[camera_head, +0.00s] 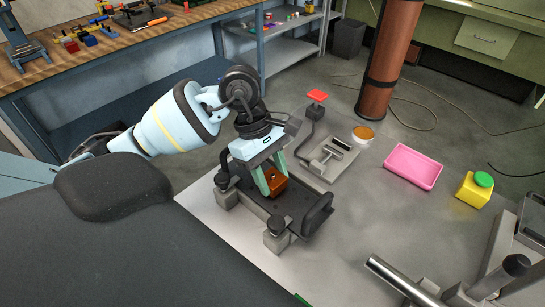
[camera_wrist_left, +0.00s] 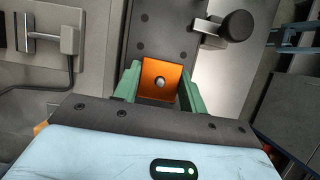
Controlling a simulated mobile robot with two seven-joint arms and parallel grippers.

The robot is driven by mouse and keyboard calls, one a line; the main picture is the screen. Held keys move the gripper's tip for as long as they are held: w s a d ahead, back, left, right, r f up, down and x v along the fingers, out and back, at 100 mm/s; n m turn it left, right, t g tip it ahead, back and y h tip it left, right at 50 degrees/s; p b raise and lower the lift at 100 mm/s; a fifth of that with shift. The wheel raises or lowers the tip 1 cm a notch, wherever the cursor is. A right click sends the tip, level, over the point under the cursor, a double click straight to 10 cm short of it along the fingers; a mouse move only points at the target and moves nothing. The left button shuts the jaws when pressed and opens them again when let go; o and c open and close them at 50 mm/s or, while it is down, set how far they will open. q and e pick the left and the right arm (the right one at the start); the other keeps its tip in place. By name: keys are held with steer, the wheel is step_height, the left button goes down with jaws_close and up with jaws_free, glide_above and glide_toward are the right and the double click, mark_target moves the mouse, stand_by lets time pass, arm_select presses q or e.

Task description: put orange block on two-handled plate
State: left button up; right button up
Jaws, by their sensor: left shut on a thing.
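My left gripper (camera_head: 270,181) is shut on the orange block (camera_head: 278,187), with a green finger on each side of it. The left wrist view shows the block (camera_wrist_left: 160,76) between the gripper's fingers (camera_wrist_left: 155,86), a round pale spot on its face. The dark two-handled plate (camera_head: 289,212) lies under the block, with a black handle at its right end. The plate also shows behind the block in the left wrist view (camera_wrist_left: 155,40). I cannot tell whether the block touches the plate. The gripper hides part of the plate's far side. My right gripper is not in view.
A grey clamp fixture (camera_head: 330,160) stands just behind the plate, with a red-topped post (camera_head: 317,96) and an orange-topped round dish (camera_head: 363,134) nearby. A pink tray (camera_head: 413,166) and a yellow block with a green top (camera_head: 474,190) are to the right. Metal bars occupy the lower right.

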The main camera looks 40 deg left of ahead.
arm_select(q)
steer(key=shift+f, duration=0.2)
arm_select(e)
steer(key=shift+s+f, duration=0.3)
arm_select(q)
steer(key=shift+f, duration=0.15)
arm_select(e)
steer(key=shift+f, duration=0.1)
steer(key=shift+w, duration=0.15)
arm_select(q)
steer(key=o, duration=1.1)
steer(key=shift+c, duration=0.2)
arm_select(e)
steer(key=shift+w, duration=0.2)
